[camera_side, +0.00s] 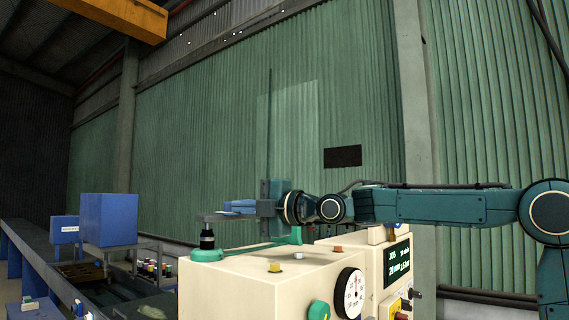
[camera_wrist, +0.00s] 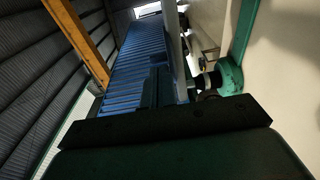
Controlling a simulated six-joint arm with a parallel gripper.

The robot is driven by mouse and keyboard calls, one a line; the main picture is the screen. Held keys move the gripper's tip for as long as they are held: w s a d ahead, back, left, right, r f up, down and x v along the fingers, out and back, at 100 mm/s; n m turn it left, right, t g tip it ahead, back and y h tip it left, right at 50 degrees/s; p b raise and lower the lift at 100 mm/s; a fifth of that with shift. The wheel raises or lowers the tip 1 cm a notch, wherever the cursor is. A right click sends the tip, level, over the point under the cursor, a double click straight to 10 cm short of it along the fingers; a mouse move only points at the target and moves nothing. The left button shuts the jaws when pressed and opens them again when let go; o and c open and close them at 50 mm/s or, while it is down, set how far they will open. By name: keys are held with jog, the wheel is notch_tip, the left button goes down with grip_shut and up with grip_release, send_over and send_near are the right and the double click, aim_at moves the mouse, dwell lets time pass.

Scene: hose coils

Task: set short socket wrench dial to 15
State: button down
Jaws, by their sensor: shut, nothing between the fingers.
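A white round dial (camera_side: 350,293) with dark markings sits on the front of the cream machine; its reading is too small to tell. A black upright post (camera_side: 207,238) on a green round base (camera_side: 207,255) stands at the machine's left end, with a flat grey bar (camera_side: 218,216) across its top. My gripper (camera_side: 230,207) points left, level, just above the bar and post, shut and empty. I cannot tell whether it touches the bar.
The cream machine (camera_side: 250,287) carries a green knob (camera_side: 318,310), a lit display (camera_side: 397,262) and small buttons on top. Blue boxes (camera_side: 108,219) and a rack of coloured pieces (camera_side: 150,268) stand at left.

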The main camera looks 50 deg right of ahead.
jog(key=shift+w+d, duration=0.1)
jog(key=shift+w+d, duration=0.25)
jog(key=shift+d, duration=0.2)
jog(key=shift+s, duration=0.15)
jog(key=s+d, duration=0.5)
jog(key=s, duration=0.6)
jog(key=shift+s, duration=0.4)
dwell(0.4)
jog(key=shift+a, duration=0.1)
